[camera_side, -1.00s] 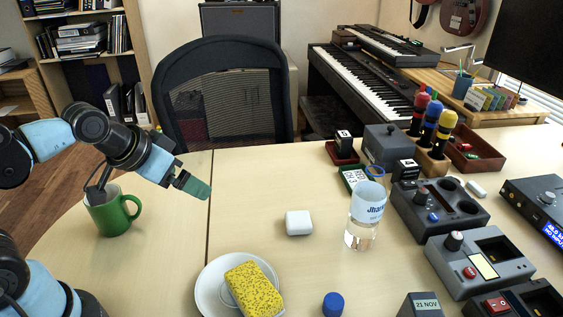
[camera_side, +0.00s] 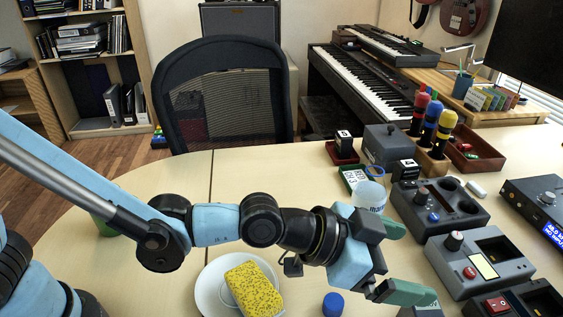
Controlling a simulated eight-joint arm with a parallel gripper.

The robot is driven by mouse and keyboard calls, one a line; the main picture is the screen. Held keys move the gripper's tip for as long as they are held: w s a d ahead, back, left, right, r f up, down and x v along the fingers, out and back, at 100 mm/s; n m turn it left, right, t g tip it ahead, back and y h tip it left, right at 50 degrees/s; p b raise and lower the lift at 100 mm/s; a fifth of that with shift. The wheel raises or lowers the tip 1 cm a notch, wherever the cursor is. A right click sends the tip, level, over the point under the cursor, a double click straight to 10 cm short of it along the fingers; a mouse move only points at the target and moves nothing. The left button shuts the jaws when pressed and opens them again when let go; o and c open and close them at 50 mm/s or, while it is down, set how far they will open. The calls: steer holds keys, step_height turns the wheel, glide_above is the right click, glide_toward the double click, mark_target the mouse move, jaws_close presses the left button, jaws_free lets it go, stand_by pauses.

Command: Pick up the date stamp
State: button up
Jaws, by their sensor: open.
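A dark block that read "21 NOV" earlier, apparently the date stamp (camera_side: 421,312), stands at the bottom edge of the side view. It is cut off by the frame and partly covered by my lower finger. My gripper (camera_side: 410,262) is open, with its two green-tipped fingers spread wide and nothing between them. It reaches in from the left, and its lower fingertip overlaps the block in the picture. I cannot tell whether they touch.
A clear container with a pale blue label (camera_side: 369,196) stands just behind my gripper. A plate (camera_side: 207,288) with a yellow sponge (camera_side: 254,290) and a blue cap (camera_side: 333,303) lie below my arm. Grey devices (camera_side: 480,262) crowd the right. A mug (camera_side: 104,224) is mostly hidden.

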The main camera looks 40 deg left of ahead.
mark_target(424, 311)
steer(key=shift+m+h, duration=0.3)
steer(key=shift+h, duration=0.1)
steer(key=shift+s+d+f, duration=0.25)
steer(key=shift+d+f, duration=0.2)
steer(key=shift+f, duration=0.85)
steer(key=shift+s+d+f, duration=0.2)
steer(key=shift+d+f, duration=0.3)
steer(key=shift+f, duration=0.75)
steer(key=shift+s+d+f, duration=0.25)
steer(key=shift+d+f, duration=0.2)
steer(key=shift+f, duration=0.85)
steer(key=x, duration=0.5)
steer(key=shift+d, duration=0.1)
steer(key=c, duration=1.2)
steer(key=shift+r, duration=0.1)
